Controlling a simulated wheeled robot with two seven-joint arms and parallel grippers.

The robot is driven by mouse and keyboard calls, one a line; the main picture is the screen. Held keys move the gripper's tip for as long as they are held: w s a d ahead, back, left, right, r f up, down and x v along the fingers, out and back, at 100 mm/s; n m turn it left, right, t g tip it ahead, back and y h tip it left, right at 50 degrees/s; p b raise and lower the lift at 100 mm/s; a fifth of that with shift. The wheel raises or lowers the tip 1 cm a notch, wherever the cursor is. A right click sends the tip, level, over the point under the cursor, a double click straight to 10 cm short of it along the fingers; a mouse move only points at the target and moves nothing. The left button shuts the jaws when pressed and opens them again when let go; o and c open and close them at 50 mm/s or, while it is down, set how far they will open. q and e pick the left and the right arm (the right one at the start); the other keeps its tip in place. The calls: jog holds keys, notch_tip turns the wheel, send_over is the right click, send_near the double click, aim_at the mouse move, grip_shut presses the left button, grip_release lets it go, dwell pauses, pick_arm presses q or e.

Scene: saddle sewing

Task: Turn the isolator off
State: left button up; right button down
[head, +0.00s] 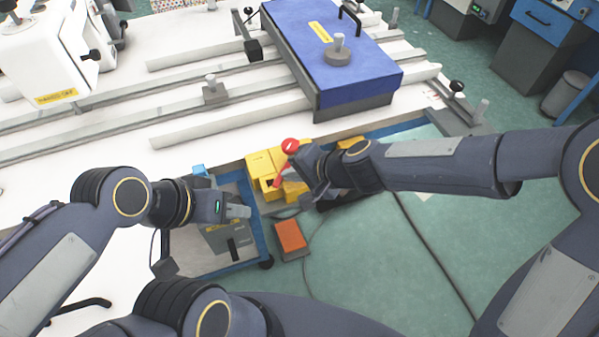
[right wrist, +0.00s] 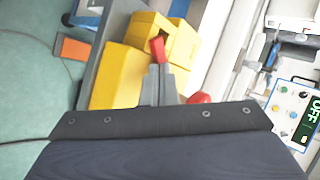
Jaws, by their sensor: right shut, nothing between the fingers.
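The isolator looks to be the yellow boxes (head: 260,168) below the table's front edge, with a red lever (head: 280,176) and a round red knob (head: 290,145). In the right wrist view the yellow housing (right wrist: 115,75) carries the red lever (right wrist: 158,47), and the red knob (right wrist: 199,98) shows beside the fingers. My right gripper (right wrist: 158,84) is shut and empty, its tips close to the lever; contact cannot be told. My right gripper (head: 289,174) partly hides the boxes in the head view. My left gripper (head: 240,212) is left of the boxes, its finger gap unclear.
A blue-topped block (head: 330,50) sits on the white table (head: 180,130) with long rails. An orange pedal (head: 290,235) lies on the green floor near a blue-edged frame (head: 255,225). A control panel (right wrist: 297,112) with an OFF display shows at right in the wrist view.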

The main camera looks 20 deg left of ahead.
jog(key=shift+s+a+m+t, duration=0.15)
jog(key=shift+a+m+t, duration=0.1)
jog(key=shift+m+t, duration=0.2)
jog(key=shift+s+a+m+t+h, duration=0.1)
jog(key=shift+a+m+t+h, duration=0.2)
jog(key=shift+m, duration=0.15)
jog(key=shift+a+m+t+h, duration=0.55)
jog(key=shift+m+t, duration=0.2)
jog(key=shift+m, duration=0.45)
jog(key=shift+a+p, duration=0.3)
jog(key=shift+p, duration=0.1)
jog(key=shift+a, duration=0.55)
